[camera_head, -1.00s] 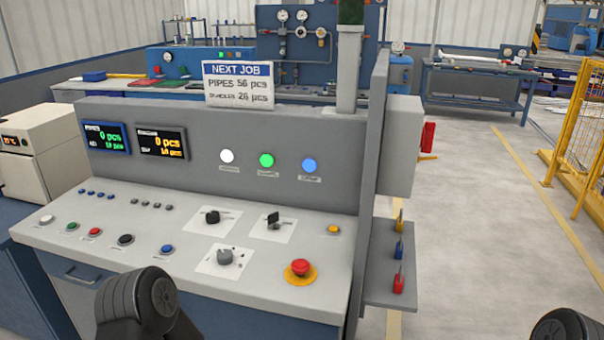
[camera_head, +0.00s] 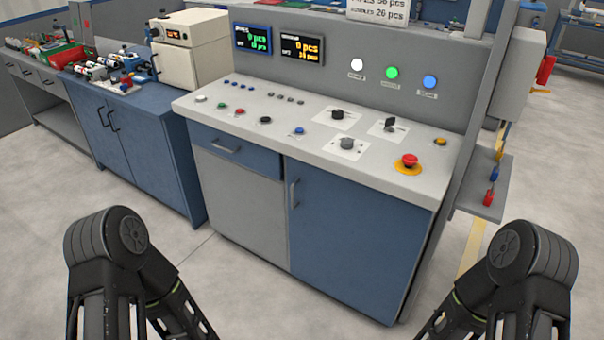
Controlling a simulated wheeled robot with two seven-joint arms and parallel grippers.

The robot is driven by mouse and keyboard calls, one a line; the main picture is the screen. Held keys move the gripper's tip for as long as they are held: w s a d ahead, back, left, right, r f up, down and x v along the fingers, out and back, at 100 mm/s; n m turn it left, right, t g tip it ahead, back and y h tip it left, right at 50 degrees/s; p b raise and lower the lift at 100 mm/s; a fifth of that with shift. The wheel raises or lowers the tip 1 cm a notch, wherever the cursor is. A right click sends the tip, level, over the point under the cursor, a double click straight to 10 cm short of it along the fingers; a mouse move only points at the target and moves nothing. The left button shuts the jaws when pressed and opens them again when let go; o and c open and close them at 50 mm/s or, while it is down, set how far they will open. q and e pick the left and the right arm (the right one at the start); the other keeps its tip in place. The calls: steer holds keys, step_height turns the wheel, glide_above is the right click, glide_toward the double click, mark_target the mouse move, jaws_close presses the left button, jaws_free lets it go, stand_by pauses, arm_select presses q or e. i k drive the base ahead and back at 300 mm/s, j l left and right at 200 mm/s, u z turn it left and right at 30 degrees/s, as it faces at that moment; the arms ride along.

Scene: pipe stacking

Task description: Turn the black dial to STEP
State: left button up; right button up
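The control console (camera_head: 345,180) stands ahead of me with a sloped light-grey top. On it are a round black dial (camera_head: 338,115) on a white plate, a black switch with an upright handle (camera_head: 389,125) on another plate to its right, and a grey knob (camera_head: 347,143) on a plate in front. The plate lettering is too small to read, so I cannot tell where the dial points. My two arms show at the bottom left and bottom right, well short of the console. Neither gripper's fingers are in view.
A red mushroom button (camera_head: 409,160) on a yellow base sits right of the knobs. Small coloured push buttons line the top's left part. A side shelf (camera_head: 484,197) with padlock-like tags juts out at right. A blue workbench (camera_head: 140,135) stands at left. Floor before the console is clear.

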mark_target(337, 115)
steer(key=i+j, duration=0.6)
steer(key=j, duration=0.2)
steer(key=z, duration=1.2)
